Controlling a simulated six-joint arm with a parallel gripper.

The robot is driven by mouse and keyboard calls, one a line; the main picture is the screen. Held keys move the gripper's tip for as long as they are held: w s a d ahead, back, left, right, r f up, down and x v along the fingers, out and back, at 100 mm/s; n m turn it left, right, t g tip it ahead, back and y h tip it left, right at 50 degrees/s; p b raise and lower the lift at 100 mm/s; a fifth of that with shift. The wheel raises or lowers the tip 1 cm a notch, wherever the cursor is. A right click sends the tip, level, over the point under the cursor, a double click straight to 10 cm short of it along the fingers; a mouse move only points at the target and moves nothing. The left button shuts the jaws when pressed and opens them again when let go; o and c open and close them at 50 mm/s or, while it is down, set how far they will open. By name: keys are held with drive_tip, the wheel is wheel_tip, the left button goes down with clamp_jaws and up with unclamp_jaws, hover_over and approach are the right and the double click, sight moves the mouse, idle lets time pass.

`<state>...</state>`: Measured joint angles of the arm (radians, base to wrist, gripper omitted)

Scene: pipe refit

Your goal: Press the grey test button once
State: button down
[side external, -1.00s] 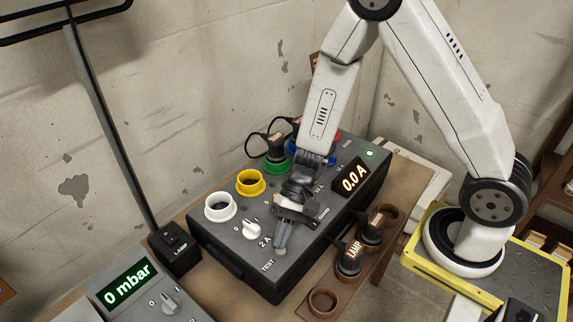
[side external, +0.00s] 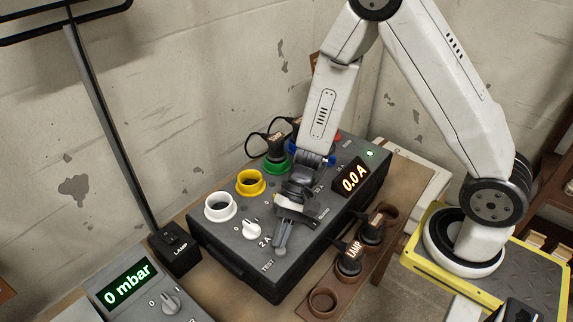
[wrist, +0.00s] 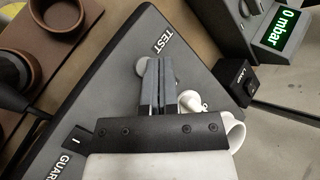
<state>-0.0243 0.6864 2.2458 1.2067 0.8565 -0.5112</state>
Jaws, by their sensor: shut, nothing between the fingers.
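The grey test button (wrist: 141,66) is a round cap on the dark control box, beside the TEST label, in the wrist view. My gripper (wrist: 155,62) is shut and empty. Its fingertips overlap the right part of the button in that view; whether they touch it or hover just above, I cannot tell. In the side view my gripper (side external: 281,252) points down at the front of the control box (side external: 225,250), above the TEST label.
A white knob (side external: 251,229) stands close to the fingers. White (side external: 220,207) and yellow (side external: 250,183) sockets lie behind it. The box display (side external: 354,178) reads 0.0 A. A brown rack (side external: 322,302) with a LAMP plug (side external: 348,262) stands at the right. A gauge (side external: 127,283) reads 0 mbar.

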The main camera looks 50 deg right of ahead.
drive_tip(key=shift+f, duration=0.85)
idle(1.1)
drive_tip(key=shift+r, duration=0.85)
idle(0.4)
drive_tip(key=shift+r, duration=2.5)
drive_tip(key=shift+s+d, duration=0.1)
drive_tip(key=h, duration=0.1)
drive_tip(key=n+h, duration=0.3)
drive_tip(key=h, duration=0.1)
approach(288, 248)
drive_tip(key=s+d+r, duration=0.2)
drive_tip(key=s+d, duration=0.1)
drive_tip(key=s, duration=0.1)
drive_tip(key=w+d+r+n+t+h, duration=0.1)
drive_tip(key=d+r+n+t+h, duration=0.2)
drive_tip(key=d+t+h, duration=0.1)
drive_tip(key=shift+w+d+r+n+t, duration=0.3)
drive_tip(key=shift+w+d+r, duration=0.05)
drive_tip(key=shift+d, duration=0.45)
